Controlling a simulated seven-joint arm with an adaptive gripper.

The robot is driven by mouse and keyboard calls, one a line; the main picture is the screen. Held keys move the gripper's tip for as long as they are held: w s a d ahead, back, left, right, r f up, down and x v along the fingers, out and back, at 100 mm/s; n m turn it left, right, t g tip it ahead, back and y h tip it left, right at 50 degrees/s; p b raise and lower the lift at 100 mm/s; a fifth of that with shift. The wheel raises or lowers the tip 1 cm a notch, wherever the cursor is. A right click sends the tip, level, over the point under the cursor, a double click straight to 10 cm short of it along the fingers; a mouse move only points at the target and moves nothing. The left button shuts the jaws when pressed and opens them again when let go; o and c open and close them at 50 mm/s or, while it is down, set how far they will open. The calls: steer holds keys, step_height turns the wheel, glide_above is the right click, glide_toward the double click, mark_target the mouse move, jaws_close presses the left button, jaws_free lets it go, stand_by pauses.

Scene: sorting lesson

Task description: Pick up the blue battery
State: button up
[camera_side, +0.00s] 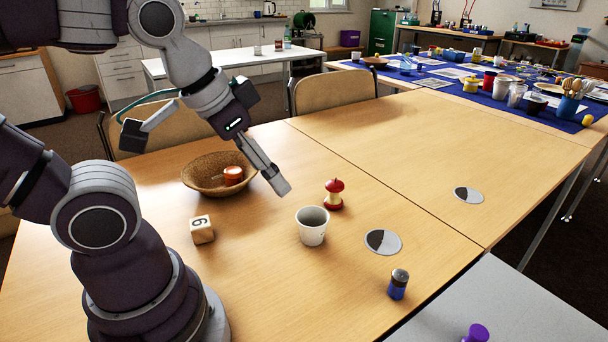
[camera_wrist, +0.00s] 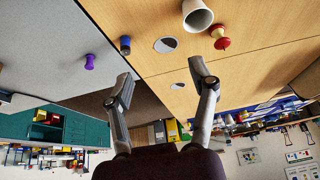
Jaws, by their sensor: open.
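The blue battery (camera_side: 398,284) stands upright on the wooden table near its front right edge, blue below with a dark and silvery top. In the wrist view the battery (camera_wrist: 125,45) shows at upper left, beyond my left finger. My gripper (camera_wrist: 160,80) is open, with nothing between its fingers. In the side view my gripper (camera_side: 276,183) hangs above the table, behind the white cup and well to the left of the battery, apart from it.
A white cup (camera_side: 312,226), an apple core (camera_side: 334,194) and a grey-and-black disc (camera_side: 383,241) lie between gripper and battery. A wicker bowl (camera_side: 205,188) holding an orange item and a numbered cube (camera_side: 201,230) are left. A purple pin (camera_side: 477,333) is on the grey surface.

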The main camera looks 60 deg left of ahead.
steer(key=w+d+m+g, duration=0.2)
steer(key=w+d+m, duration=0.1)
steer(key=w+m, duration=0.4)
steer(key=m+g, duration=0.3)
steer(key=m, duration=0.6)
glide_toward(401, 274)
steer(key=shift+a+f, duration=0.2)
steer(key=shift+a, duration=0.3)
steer(key=f, duration=0.6)
steer(key=d+f, duration=0.1)
steer(key=f, duration=0.3)
steer(key=shift+w, duration=0.2)
jaws_close()
